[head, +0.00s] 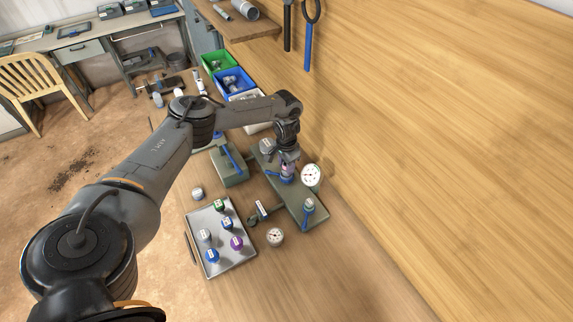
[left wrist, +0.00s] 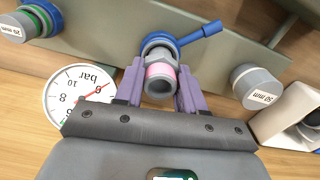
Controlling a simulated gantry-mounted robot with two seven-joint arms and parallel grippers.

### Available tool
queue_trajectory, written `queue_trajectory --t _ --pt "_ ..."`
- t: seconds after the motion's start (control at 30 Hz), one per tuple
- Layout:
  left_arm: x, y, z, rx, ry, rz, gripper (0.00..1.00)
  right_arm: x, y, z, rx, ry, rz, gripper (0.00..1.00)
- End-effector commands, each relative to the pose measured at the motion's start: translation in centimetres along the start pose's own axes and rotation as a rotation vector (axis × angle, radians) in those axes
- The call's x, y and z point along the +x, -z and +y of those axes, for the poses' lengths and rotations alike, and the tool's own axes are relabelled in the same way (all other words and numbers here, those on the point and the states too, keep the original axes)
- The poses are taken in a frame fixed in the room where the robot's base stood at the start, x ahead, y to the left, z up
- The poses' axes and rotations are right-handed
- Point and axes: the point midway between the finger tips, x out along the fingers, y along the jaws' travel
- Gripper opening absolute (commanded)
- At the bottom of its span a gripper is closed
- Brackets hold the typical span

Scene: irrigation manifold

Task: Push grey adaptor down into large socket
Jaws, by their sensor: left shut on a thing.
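The grey adaptor (left wrist: 159,80) is a short grey tube with a pink band, seen end-on in the left wrist view. My left gripper (left wrist: 160,90) has its purple fingers shut on either side of it. In the head view my left gripper (head: 287,167) is over the middle of the grey-green manifold plate (head: 312,218). Directly beyond the adaptor is a blue collar with a lever (left wrist: 195,37), around a grey fitting. The adaptor lines up closely with it and hides the socket opening, so I cannot tell how deep it sits. My right gripper is not in view.
A pressure gauge (head: 311,175) stands close beside the gripper. Capped fittings sit at the plate's ends, such as the 50 mm one (left wrist: 258,90). A metal tray (head: 212,264) with several coloured fittings, a loose gauge (head: 275,236) and a green box (head: 229,168) are nearby.

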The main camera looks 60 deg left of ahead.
Motion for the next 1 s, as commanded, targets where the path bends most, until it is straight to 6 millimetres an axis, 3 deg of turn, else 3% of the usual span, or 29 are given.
queue_trajectory --t 1.0 --pt "0.97 -0.02 -0.03 -0.001 0.001 -0.001 0.08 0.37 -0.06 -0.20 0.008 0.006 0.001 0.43"
